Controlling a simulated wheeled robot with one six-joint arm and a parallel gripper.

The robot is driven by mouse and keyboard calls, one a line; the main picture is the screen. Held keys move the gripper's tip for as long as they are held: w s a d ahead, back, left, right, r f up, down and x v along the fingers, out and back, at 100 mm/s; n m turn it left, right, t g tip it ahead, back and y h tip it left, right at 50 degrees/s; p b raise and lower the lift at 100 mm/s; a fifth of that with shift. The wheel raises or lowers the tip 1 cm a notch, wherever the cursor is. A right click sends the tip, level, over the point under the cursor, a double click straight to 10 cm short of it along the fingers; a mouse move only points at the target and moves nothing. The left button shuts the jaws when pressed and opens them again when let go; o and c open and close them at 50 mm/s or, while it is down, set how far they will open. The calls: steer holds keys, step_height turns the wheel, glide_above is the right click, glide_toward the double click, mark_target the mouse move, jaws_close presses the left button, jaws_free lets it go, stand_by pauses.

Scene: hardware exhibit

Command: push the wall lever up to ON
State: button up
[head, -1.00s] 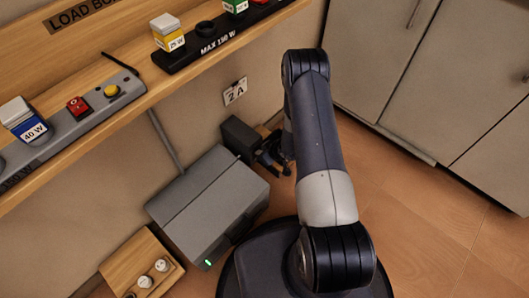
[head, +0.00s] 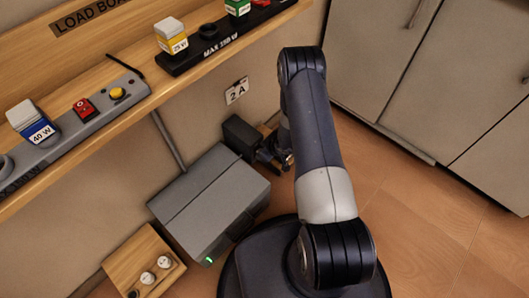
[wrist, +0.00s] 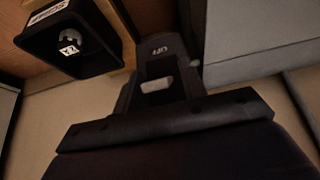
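My gripper (head: 272,158) is low by the wall, right of a black box (head: 241,136) and behind a grey box (head: 212,200). The grey box (wrist: 262,28) is at upper right.
A wooden shelf (head: 215,70) with switches and lamp blocks juts out above. A wooden socket board (head: 120,263) lies at lower left. Cabinets (head: 450,80) stand at right, with clear floor (head: 430,230) before them.

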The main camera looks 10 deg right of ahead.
steer(key=shift+o, duration=0.3)
steer(key=p+v, duration=0.3)
steer(key=v, duration=0.8)
steer(key=shift+f, duration=0.15)
steer(key=b+x, duration=0.3)
steer(key=x, duration=0.8)
steer(key=shift+b, duration=0.3)
steer(key=shift+r, duration=0.2)
